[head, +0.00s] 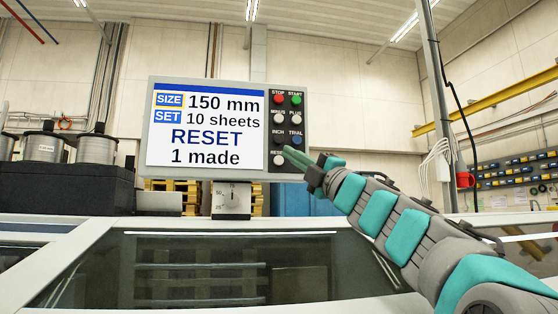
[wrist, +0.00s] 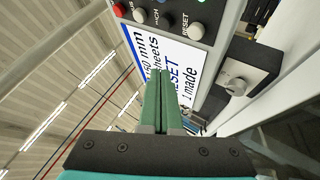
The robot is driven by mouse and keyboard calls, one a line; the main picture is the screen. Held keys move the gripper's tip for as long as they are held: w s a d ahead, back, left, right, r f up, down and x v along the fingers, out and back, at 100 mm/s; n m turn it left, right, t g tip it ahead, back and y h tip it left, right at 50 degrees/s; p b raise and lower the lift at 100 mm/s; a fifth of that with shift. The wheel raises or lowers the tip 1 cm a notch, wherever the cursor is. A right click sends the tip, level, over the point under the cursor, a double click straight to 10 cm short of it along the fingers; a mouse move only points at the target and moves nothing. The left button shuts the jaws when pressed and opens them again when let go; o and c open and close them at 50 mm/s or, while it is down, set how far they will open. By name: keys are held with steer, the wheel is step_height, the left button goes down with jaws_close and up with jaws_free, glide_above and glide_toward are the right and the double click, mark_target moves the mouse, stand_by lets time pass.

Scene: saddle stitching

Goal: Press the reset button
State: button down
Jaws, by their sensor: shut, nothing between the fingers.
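The control panel (head: 229,83) faces me, with a lit screen reading SIZE 150 mm, SET 10 sheets, RESET, 1 made. Buttons stand in two columns right of the screen. The reset button (head: 278,160) is pale and lowest in the left column, under the dark inch button (head: 277,138). It also shows in the wrist view (wrist: 196,31). My gripper (head: 286,151) is shut and empty, its green fingertips pointing at the panel close to the reset button's upper right. In the wrist view the shut fingers (wrist: 161,72) overlap the screen. I cannot tell whether they touch anything.
A dial box (head: 232,200) sits below the panel; it also shows in the wrist view (wrist: 242,82). A glass-covered machine top (head: 230,265) lies in front. Metal spools (head: 97,148) stand at the left.

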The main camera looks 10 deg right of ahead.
steer(key=w+p, duration=0.1)
steer(key=w, duration=0.5)
steer(key=shift+w, duration=0.15)
steer(key=shift+w+r+p, duration=0.1)
steer(key=shift+w+p, duration=0.05)
steer(key=shift+p, duration=0.2)
stand_by(1.6)
steer(key=shift+w, duration=0.25)
steer(key=shift+w+p, duration=0.3)
steer(key=shift+w, duration=0.2)
stand_by(0.8)
steer(key=shift+s, duration=0.15)
steer(key=shift+s+b, duration=0.35)
steer(key=shift+s, duration=0.4)
steer(key=shift+s, duration=0.15)
steer(key=shift+s+b, duration=0.6)
steer(key=shift+s, duration=1.75)
